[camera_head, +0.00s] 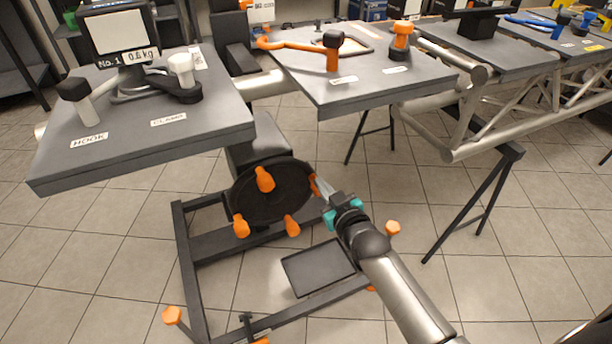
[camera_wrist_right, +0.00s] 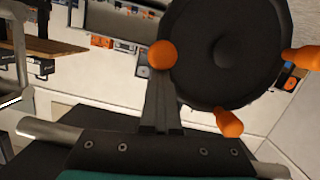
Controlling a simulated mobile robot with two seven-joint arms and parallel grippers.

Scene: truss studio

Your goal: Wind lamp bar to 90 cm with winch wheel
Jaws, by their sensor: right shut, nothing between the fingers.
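The winch wheel (camera_head: 268,206) is a black disc with several orange knobs around its rim, mounted on a dark floor frame in the head view. It also shows large in the right wrist view (camera_wrist_right: 205,75). My right gripper (camera_head: 322,186) is at the wheel's right edge, its fingers shut and empty. In the right wrist view its fingertips (camera_wrist_right: 162,82) point at an orange knob (camera_wrist_right: 162,54) and appear just short of it or touching it; I cannot tell which. My left gripper is not in view. I cannot identify the lamp bar or its height.
A second grey table (camera_head: 360,92) stands behind. A silver truss (camera_head: 480,128) on trestles runs right.

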